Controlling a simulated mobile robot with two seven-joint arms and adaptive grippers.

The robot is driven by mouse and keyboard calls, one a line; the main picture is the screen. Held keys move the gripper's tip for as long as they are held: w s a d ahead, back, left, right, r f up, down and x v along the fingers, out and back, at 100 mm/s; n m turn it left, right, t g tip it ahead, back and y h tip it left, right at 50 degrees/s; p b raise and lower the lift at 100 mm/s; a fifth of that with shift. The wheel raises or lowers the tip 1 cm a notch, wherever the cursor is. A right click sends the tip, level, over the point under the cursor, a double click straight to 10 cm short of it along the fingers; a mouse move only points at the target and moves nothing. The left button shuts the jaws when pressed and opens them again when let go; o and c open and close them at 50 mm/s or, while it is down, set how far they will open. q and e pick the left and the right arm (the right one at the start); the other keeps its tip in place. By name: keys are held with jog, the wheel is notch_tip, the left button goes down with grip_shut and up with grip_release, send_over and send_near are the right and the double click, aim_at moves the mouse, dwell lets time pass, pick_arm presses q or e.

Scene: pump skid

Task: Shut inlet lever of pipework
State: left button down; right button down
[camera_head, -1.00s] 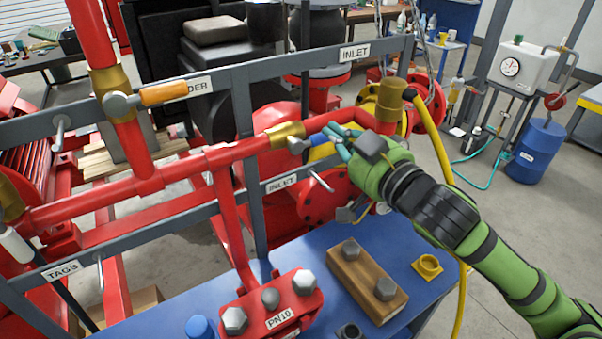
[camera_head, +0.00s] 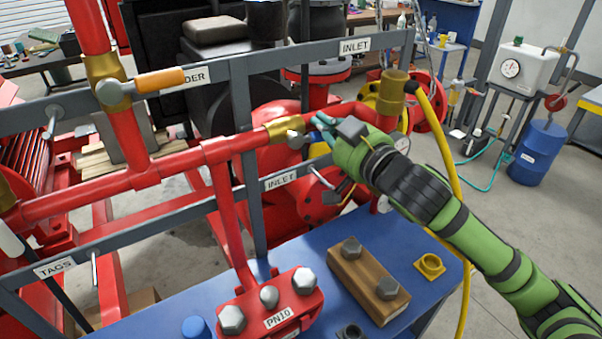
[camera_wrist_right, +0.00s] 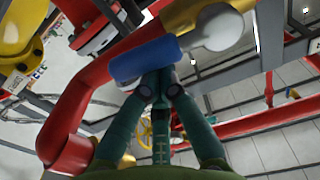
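The inlet valve (camera_head: 284,131) is brass, on the red pipe below the upper INLET sign. Its lever has a grey hub (camera_head: 295,138) and a short blue handle (camera_head: 313,137) pointing right, roughly along the pipe. My right gripper (camera_head: 322,126) reaches the handle from the right and partly hides it. In the right wrist view the blue handle (camera_wrist_right: 145,60) lies across the tips of the right gripper (camera_wrist_right: 160,80). The teal fingers converge there, close together, and appear to touch the handle; I see no grip around it. My left gripper is not in view.
An orange-handled lever (camera_head: 160,80) sits on another brass valve at left. A grey rail (camera_head: 290,62) runs behind the pipe. A yellow hose (camera_head: 437,140) hangs right of it. The blue bench (camera_head: 330,240) below holds a wooden block (camera_head: 368,283) and a PN10 flange (camera_head: 270,310).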

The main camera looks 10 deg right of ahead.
jog(key=shift+f+b, duration=1.4)
jog(key=shift+f, duration=0.15)
jog(key=a+f, duration=0.1)
jog(key=f, duration=0.1)
jog(key=s+a+f+b, duration=0.1)
jog(key=f, duration=0.1)
jog(key=shift+a, duration=0.4)
jog(key=shift+d, duration=0.1)
jog(key=d+p+v, duration=0.1)
jog(key=p+v, duration=0.2)
jog(key=v, duration=0.6)
jog(key=shift+p, duration=0.4)
